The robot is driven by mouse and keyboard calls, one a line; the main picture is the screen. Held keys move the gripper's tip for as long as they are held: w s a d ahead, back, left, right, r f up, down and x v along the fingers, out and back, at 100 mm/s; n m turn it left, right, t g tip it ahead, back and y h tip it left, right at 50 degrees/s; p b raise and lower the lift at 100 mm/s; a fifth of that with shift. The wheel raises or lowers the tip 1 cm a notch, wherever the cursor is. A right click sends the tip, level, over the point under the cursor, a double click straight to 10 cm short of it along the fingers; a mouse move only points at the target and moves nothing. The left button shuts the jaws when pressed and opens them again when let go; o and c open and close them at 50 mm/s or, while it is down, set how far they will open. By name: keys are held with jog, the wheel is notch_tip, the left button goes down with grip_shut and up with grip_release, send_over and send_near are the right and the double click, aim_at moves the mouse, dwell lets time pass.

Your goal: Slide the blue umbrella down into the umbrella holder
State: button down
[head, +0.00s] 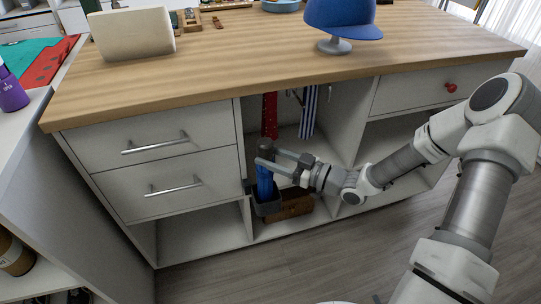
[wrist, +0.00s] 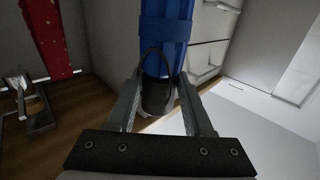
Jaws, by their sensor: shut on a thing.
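The blue umbrella (head: 264,183) hangs nearly upright in the middle cubby, with its dark handle (head: 266,150) at the top. My gripper (head: 271,166) is shut on its upper part, with one finger on each side. In the wrist view the blue canopy (wrist: 167,32) runs up from between the fingers (wrist: 160,92), and a dark handle with a loop shows there. The umbrella holder (head: 267,208) is a dark grey box directly below the umbrella. The umbrella's lower end meets the holder's rim in the picture; how deep it reaches inside is hidden.
A brown box or basket (head: 293,204) stands right beside the holder. A red dotted tie (head: 269,115) and a striped cloth (head: 308,111) hang at the back of the cubby. Drawers (head: 155,145) flank the left, and the wooden countertop (head: 230,50) overhangs above.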

jog(key=shift+c, duration=1.1)
grip_release()
jog(key=p+v, duration=0.4)
jog(key=v, duration=1.3)
jog(key=shift+d, duration=0.15)
jog(key=shift+r, duration=0.15)
